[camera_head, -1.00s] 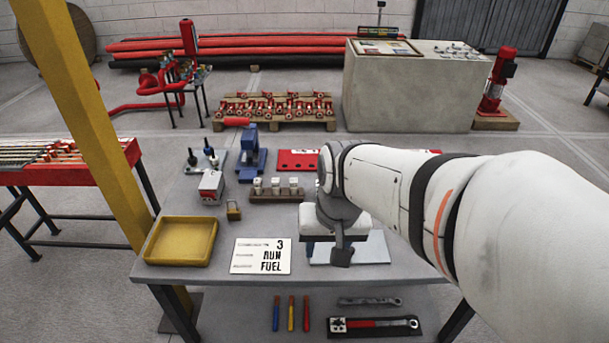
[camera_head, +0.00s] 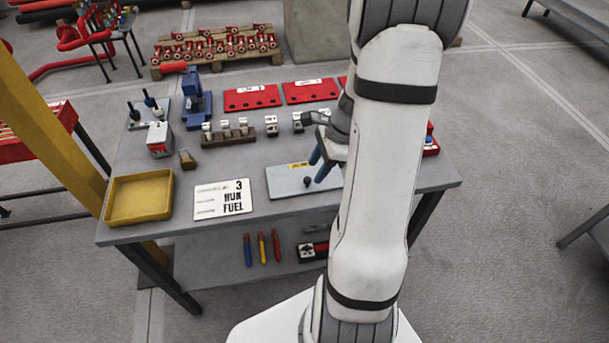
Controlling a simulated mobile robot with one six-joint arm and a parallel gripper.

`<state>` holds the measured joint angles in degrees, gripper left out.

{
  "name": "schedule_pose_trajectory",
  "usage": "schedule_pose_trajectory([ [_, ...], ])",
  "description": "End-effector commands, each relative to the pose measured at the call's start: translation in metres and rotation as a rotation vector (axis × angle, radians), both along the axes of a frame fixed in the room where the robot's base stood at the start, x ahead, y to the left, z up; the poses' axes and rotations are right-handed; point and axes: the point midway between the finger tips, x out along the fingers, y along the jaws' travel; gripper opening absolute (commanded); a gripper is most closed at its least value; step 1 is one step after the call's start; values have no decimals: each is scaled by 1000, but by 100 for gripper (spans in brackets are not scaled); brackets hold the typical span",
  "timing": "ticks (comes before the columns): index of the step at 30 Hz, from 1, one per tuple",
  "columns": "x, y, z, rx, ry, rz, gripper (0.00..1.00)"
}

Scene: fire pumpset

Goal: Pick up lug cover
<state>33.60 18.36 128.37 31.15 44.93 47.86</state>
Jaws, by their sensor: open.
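No part is clearly marked as the lug cover. Small white blocks (camera_head: 271,125) stand beside the brown rack (camera_head: 228,139), which holds several similar pieces. I cannot tell which, if any, is the lug cover. A small dark round piece (camera_head: 307,182) sits on the pale plate (camera_head: 284,184) at the bench's front middle. My gripper (camera_head: 320,164) has blue fingers, is open and hangs over the plate's right part, apart from the white blocks. My arm hides the bench to its right.
On the bench (camera_head: 272,218) are a yellow tray (camera_head: 140,197), a sign card (camera_head: 222,199), a blue press (camera_head: 197,102) and red plates (camera_head: 252,97). Coloured tools (camera_head: 261,248) lie on the lower shelf. A yellow post (camera_head: 50,125) stands at the left.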

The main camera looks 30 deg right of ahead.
Motion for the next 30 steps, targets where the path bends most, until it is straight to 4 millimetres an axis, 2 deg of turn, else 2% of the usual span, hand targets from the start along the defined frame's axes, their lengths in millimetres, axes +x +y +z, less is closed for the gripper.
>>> schedule_pose_trajectory([
  [9, 11, 16, -40, 1, 2, 3, 44],
  [18, 12, 18, -45, -1, -1, 4, 44],
  [30, 12, 19, -44, -1, -1, 5, 12],
])
